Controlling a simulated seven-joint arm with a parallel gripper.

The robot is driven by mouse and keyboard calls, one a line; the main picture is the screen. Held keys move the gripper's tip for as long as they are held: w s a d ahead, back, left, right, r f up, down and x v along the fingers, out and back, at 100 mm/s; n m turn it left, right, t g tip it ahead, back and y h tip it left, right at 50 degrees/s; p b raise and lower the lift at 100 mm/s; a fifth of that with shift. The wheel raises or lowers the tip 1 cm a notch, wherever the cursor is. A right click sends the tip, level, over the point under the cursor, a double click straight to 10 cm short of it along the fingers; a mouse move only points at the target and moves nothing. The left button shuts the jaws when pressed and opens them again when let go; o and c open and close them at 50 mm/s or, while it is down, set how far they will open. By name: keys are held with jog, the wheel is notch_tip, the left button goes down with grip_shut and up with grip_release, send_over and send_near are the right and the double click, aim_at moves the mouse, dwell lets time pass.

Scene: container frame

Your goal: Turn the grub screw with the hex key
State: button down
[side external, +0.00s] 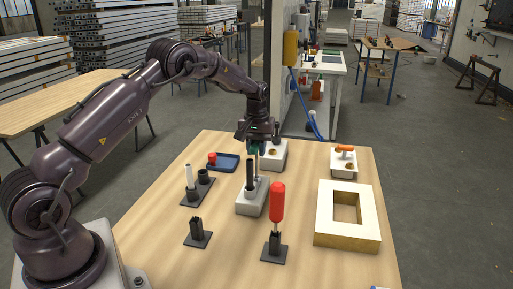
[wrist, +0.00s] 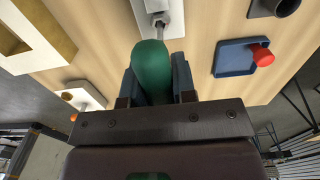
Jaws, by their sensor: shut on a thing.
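My gripper (side external: 258,143) is shut on a green handle (wrist: 152,70), which I take to be the hex key's. The handle also shows between the fingers in the side view (side external: 254,147). A metal shaft (wrist: 160,24) runs from the handle to a pale grey block (wrist: 175,22) in the wrist view. No grub screw can be made out, and I cannot tell whether the tip sits in one. In the side view, a grey block (side external: 247,208) with a black upright cylinder (side external: 250,174) stands just below and in front of my gripper.
A blue tray (side external: 231,168) with a red-topped piece (side external: 212,157) lies left of my gripper. A red-handled tool (side external: 277,202) stands upright in a black holder (side external: 273,247). A hollow pale frame (side external: 335,240) and a block with an orange-handled piece (side external: 344,150) are at right.

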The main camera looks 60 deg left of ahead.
notch_tip(320, 180, up, 5)
jog(key=shift+r, duration=0.1)
jog(key=shift+m, duration=1.5)
notch_tip(320, 180, down, 5)
jog(key=shift+f, duration=0.1)
jog(key=m, duration=1.8)
